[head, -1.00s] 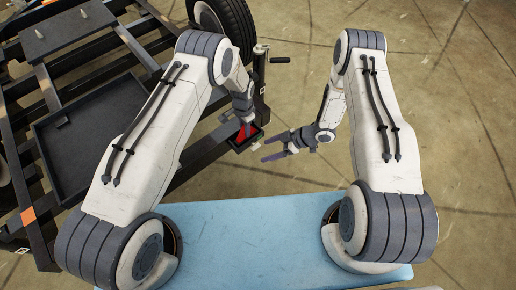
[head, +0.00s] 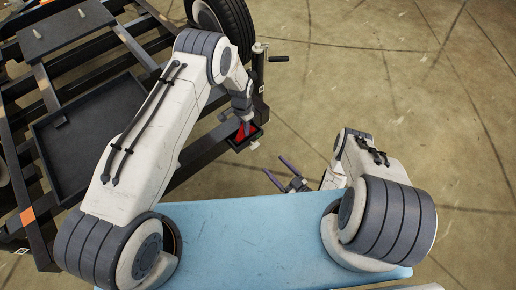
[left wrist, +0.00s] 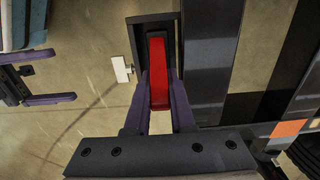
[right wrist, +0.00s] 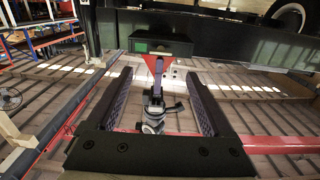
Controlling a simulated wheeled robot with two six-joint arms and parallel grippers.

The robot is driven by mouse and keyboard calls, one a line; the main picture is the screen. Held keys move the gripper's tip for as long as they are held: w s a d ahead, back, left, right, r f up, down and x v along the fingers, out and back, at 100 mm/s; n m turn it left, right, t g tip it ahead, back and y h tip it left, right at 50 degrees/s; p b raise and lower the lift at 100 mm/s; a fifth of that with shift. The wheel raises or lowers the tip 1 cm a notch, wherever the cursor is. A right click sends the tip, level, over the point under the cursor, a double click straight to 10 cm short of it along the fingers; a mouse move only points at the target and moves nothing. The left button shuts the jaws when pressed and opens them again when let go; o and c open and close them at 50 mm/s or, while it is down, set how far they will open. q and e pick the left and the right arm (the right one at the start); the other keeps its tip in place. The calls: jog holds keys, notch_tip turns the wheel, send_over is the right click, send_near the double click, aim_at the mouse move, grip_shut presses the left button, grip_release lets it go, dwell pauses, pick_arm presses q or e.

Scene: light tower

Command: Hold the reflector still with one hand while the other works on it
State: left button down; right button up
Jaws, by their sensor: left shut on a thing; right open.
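The red reflector (head: 241,132) sits at a small black holder (head: 256,136) on the corner of the dark frame. In the left wrist view the reflector (left wrist: 159,72) is a long red piece between my left fingers. My left gripper (head: 244,124) is shut on it, with a finger against each side. In the right wrist view the reflector (right wrist: 150,63) is partly hidden by the left gripper (right wrist: 157,85). My right gripper (head: 275,164) is open and empty, apart from the reflector, nearer the blue surface. It also shows at the left of the left wrist view (left wrist: 66,77).
A small white tab (left wrist: 122,69) sticks out beside the holder. A dark post with a crank handle (head: 278,59) and a tyre (head: 229,24) stand behind. A blue surface (head: 250,240) lies in front. Open floor (head: 400,80) is to the right.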

aim_at(254, 146)
jog(key=x, duration=1.1)
jog(key=shift+s, duration=0.1)
grip_shut()
